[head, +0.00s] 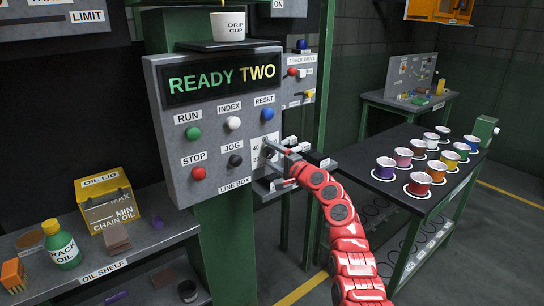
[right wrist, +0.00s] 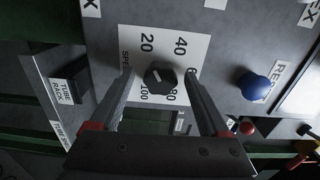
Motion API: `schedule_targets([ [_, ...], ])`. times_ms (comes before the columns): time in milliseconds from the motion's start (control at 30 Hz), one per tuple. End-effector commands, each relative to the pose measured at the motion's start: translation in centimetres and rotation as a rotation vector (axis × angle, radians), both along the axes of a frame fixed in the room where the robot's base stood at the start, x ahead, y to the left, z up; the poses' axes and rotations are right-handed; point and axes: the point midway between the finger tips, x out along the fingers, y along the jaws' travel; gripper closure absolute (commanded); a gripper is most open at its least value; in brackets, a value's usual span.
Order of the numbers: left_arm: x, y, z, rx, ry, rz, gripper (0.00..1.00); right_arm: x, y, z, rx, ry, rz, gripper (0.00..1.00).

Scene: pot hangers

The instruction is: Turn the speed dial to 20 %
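The speed dial is a dark knob (right wrist: 160,76) on a white scale plate (right wrist: 128,36) marked 20, 40, 80 and 100, with 60 partly hidden. A short pale mark shows on the knob, but I cannot tell surely which number it points to. In the head view the scale plate (head: 257,143) is at the lower right of the grey line box (head: 212,105), and my gripper partly covers the dial. My right gripper (right wrist: 158,78) is open, with one finger on each side of the knob. Gaps show between fingers and knob. My left gripper is out of view.
Blue RESET (head: 267,114), white INDEX (head: 233,123) and black JOG (head: 235,160) buttons sit near the dial. A drip cup (head: 228,27) stands above the box. A shelf (head: 150,240) is at left, and a table of coloured pots (head: 400,155) at right.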

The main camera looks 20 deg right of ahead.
Motion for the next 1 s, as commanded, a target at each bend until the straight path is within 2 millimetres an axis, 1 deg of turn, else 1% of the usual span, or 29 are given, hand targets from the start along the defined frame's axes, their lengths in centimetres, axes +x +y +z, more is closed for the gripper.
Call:
schedule_targets([
  [267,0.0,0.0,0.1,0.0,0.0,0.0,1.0,-0.4,-0.2,0.1,0.0,-0.003,0.0,0.2],
  [367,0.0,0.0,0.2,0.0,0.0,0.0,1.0,-1.2,-0.5,0.0,0.002,-0.002,-0.001,0.2],
  [467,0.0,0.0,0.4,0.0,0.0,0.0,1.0,-2.4,-1.0,0.1,0.001,-0.003,-0.002,0.2],
  [667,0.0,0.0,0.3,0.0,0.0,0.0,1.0,-5.6,-2.1,0.1,-0.001,-0.004,-0.002,0.2],
  [933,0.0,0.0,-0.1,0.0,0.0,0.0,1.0,-11.0,-4.1,-0.2,0.001,0.0,-0.004,0.2],
  [1000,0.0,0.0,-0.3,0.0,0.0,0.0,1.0,-12.4,-4.7,0.0,0.0,-0.005,-0.006,0.2],
])
